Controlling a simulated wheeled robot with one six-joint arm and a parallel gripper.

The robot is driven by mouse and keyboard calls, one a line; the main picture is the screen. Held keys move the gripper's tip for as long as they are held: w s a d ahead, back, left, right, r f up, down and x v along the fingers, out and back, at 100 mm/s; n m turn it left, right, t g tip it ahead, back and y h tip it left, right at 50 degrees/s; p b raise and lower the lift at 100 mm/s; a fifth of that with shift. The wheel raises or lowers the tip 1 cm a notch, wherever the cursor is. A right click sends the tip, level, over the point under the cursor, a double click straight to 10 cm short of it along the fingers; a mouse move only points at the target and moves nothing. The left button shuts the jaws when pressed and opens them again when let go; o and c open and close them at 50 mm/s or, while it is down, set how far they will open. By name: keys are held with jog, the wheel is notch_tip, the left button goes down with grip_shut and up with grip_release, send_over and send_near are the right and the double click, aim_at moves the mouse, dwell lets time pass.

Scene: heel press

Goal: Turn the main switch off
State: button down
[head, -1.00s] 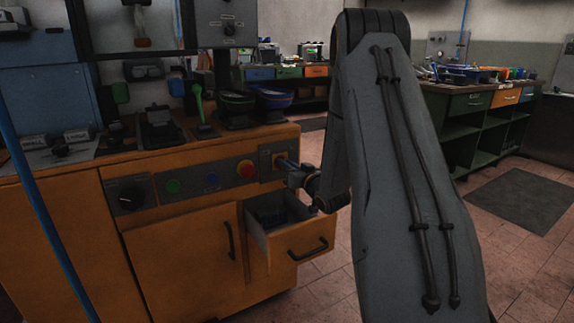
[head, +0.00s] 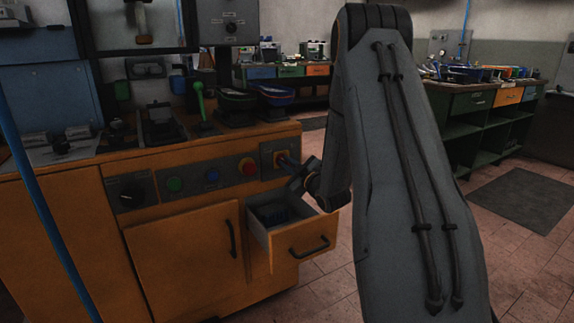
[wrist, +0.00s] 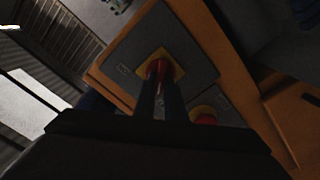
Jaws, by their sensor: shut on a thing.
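The main switch (wrist: 155,67) is a red handle on a yellow plate, set in a grey panel. In the head view its yellow plate (head: 279,155) is at the right end of the orange cabinet's front. My gripper (wrist: 160,92) is shut on the red handle, with one dark finger on each side of it. In the head view my gripper (head: 288,163) reaches the switch from the right. The fingers hide part of the handle, and I cannot read its setting.
A red button on yellow (head: 248,167) sits just left of the switch, with blue (head: 212,175) and green (head: 174,184) buttons and a black knob (head: 131,196) farther left. An open drawer (head: 300,241) juts out below my gripper. Floor to the right is clear.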

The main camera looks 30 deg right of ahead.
jog(key=shift+n, duration=0.6)
jog(key=c, duration=1.8)
grip_release()
jog(key=s, duration=0.7)
jog(key=shift+s+d+p, duration=0.1)
jog(key=shift+s+p, duration=0.2)
jog(key=shift+s, duration=0.1)
